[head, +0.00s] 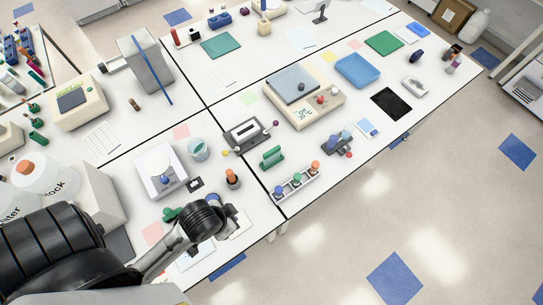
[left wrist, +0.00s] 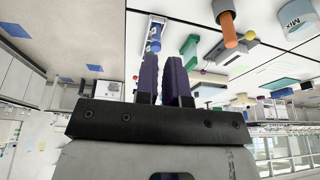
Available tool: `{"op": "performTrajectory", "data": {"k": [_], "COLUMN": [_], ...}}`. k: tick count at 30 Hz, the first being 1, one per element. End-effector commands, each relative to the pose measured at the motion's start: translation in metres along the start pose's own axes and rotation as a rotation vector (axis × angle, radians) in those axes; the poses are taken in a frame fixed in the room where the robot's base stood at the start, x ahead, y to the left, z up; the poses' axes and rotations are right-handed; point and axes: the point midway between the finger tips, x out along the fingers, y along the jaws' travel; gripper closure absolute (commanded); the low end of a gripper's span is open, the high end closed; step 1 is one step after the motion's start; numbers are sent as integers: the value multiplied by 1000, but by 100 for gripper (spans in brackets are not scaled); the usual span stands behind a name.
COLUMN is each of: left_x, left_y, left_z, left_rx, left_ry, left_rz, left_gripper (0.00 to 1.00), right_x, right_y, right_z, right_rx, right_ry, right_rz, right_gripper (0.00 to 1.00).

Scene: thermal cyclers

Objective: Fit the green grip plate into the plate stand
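A green block-shaped piece (head: 271,157), which looks like the green grip plate, lies on the white bench in the head view. It also shows in the left wrist view (left wrist: 189,46). Behind it is a dark frame with a pale slot (head: 245,134), possibly the plate stand; I cannot be sure. It shows grey in the wrist view (left wrist: 232,54). My left gripper (left wrist: 161,62) has two purple fingers a little apart, with nothing seen between them. In the head view my left arm's wrist is over the near bench, and its fingertips are hard to make out. My right gripper is in neither view.
A white rack with coloured-topped tubes (head: 295,184) stands at the bench's front edge, right of the green piece. An orange-topped item (head: 232,179), a balance (head: 160,172) and a beaker (head: 198,149) stand to the left. A hotplate-like device (head: 303,96) is behind.

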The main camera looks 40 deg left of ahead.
Motion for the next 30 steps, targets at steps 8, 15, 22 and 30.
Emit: {"op": "performTrajectory", "data": {"k": [8, 15, 22, 30], "left_x": [0, 0, 15, 52], "left_y": [0, 0, -3, -57], "left_z": [0, 0, -18, -118], "left_rx": [0, 0, 1, 127], "left_ry": [0, 0, 52, 341], "left_rz": [0, 0, -9, -180], "left_gripper": [64, 53, 53, 53], "right_x": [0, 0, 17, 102], "right_y": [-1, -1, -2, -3], "right_z": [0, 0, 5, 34], "right_rx": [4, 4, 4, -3], "right_ry": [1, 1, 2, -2], "right_rz": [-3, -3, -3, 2], "right_gripper": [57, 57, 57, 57]}}
